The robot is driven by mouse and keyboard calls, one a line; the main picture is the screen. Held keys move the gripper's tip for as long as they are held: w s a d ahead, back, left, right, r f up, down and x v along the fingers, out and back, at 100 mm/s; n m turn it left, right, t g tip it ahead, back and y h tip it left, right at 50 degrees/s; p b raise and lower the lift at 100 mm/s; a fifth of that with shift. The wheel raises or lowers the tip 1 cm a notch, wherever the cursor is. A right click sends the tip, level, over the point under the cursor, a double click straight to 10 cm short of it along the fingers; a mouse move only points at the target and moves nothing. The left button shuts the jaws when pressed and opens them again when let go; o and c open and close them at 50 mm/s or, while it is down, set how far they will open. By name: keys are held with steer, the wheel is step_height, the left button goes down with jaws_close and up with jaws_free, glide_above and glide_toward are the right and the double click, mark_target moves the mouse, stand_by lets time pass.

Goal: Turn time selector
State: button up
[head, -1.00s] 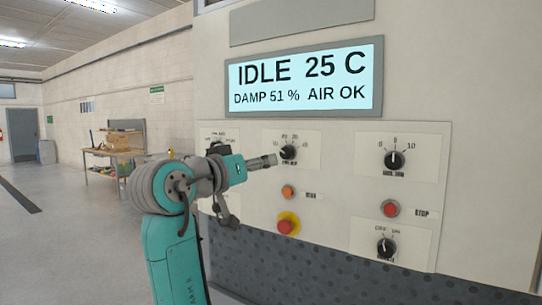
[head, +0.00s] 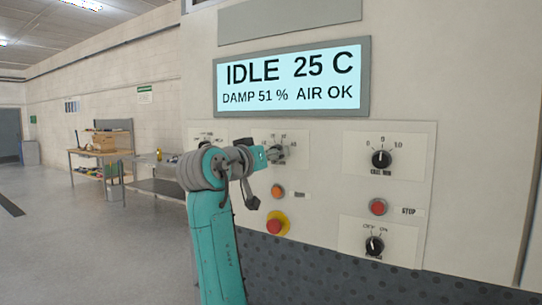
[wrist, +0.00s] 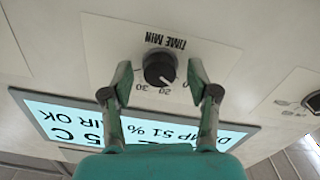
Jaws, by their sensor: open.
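The time selector is a round black knob (wrist: 160,68) on a white plate (wrist: 105,45) labelled TIME MIN, upside down in the wrist view. Its white pointer mark faces the printed numbers, close to 20. My gripper (wrist: 160,74) is open, with one finger on each side of the knob and a visible gap to each. Whether the fingertips reach past the knob's face, I cannot tell. In the head view my gripper (head: 276,153) is at the upper middle plate (head: 300,140) and largely hides the knob.
The display (head: 290,80) above reads IDLE 25 C, DAMP 51 %, AIR OK. An orange button (head: 278,191) and a red button on yellow (head: 277,224) sit below my gripper. Another knob (head: 381,159), a red stop button (head: 378,207) and an on/off knob (head: 374,245) are to the right.

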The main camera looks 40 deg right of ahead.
steer(key=shift+c, duration=0.3)
jaws_close()
steer(key=shift+m, duration=0.4)
steer(key=shift+w+m, duration=0.15)
steer(key=shift+m, duration=7.25)
